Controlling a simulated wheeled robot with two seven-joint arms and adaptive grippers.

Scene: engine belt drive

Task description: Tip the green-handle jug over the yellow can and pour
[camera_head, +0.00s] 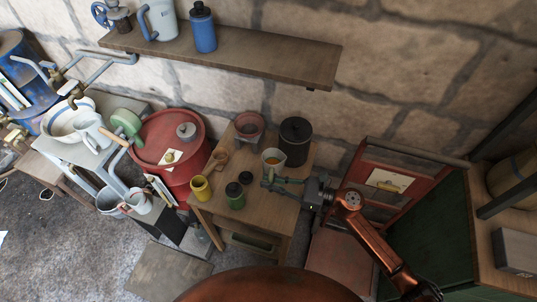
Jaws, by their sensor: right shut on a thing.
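The jug (274,157) is a small pale vessel with orange content showing in its open top. It looks roughly upright, over the right part of the small wooden table. My right gripper (274,182) reaches in from the right and is shut on the jug at its near side. The jaws cover its handle, so little of the green shows. The yellow can (201,190) stands open at the table's left front corner, to the left of the jug and apart from it. My left gripper is not in view.
On the wooden table (207,209), a green can (235,197), a small dark round item (245,177) and a wooden cup (221,158) stand between can and jug. A red drum (168,139) is left.

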